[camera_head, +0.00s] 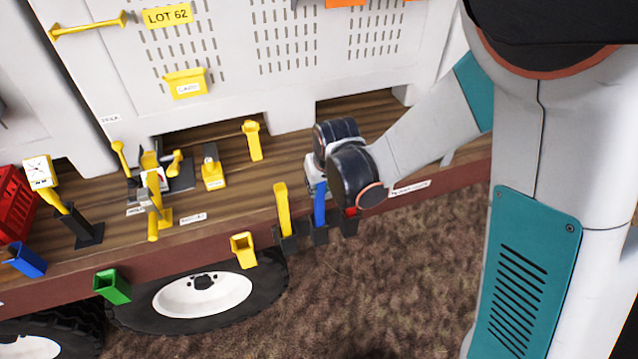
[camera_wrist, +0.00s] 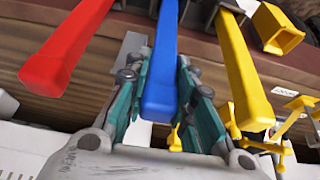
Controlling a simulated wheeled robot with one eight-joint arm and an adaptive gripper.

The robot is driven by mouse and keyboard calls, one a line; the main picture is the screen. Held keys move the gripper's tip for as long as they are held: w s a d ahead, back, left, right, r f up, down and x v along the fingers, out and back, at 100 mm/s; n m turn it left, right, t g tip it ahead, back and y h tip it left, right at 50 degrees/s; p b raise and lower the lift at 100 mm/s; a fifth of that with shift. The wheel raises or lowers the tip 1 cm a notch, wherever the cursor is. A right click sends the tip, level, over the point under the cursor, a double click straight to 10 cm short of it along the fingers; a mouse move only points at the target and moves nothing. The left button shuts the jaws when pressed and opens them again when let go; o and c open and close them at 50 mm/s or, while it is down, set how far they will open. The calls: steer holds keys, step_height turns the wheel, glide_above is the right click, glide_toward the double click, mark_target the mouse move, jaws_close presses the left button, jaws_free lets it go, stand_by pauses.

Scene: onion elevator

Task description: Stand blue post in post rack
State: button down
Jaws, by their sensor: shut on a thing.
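The blue post (camera_head: 320,205) stands about upright between the fingers of my gripper (camera_head: 317,185). Its lower end meets the middle black socket of the post rack (camera_head: 320,237) on the trailer's front edge; how deep it sits cannot be told. In the wrist view the blue post (camera_wrist: 162,75) runs between the two teal fingers of my gripper (camera_wrist: 165,98), which are shut on it; its lower end is out of frame. A yellow post (camera_head: 282,208) stands in the left socket. A red post (camera_head: 351,212) is at the right socket, mostly hidden by my wrist.
A yellow holder (camera_head: 243,250), a green holder (camera_head: 112,287) and a blue holder (camera_head: 26,260) hang on the trailer's front edge. Several yellow-handled items stand on the wooden deck (camera_head: 235,200), with a red crate (camera_head: 14,205) at far left. The white bin wall (camera_head: 240,90) rises behind.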

steer(key=c, duration=1.3)
jaws_free()
steer(key=shift+v, duration=3.8)
steer(key=s+d+f+m+t+b, duration=0.1)
steer(key=s+d+f+b, duration=0.1)
steer(key=s+d+b, duration=0.3)
steer(key=s+d+f+m+t+b, duration=0.1)
steer(key=s+d+f+b, duration=0.2)
steer(key=s+d+b, duration=0.2)
steer(key=s+d+f+m+h+b, duration=0.1)
steer(key=s+d+f+b, duration=0.1)
steer(key=s+d+b, duration=0.3)
steer(key=shift+s+d+f+t+b, duration=0.15)
steer(key=shift+s+b, duration=0.35)
steer(key=shift+b, duration=0.3)
steer(key=shift+s+d+f+t+b, duration=0.1)
steer(key=shift+s+b, duration=0.4)
steer(key=shift+b, duration=0.25)
steer(key=shift+s+d+f+t+b, duration=0.15)
steer(key=shift+s+b, duration=0.35)
steer(key=shift+b, duration=0.3)
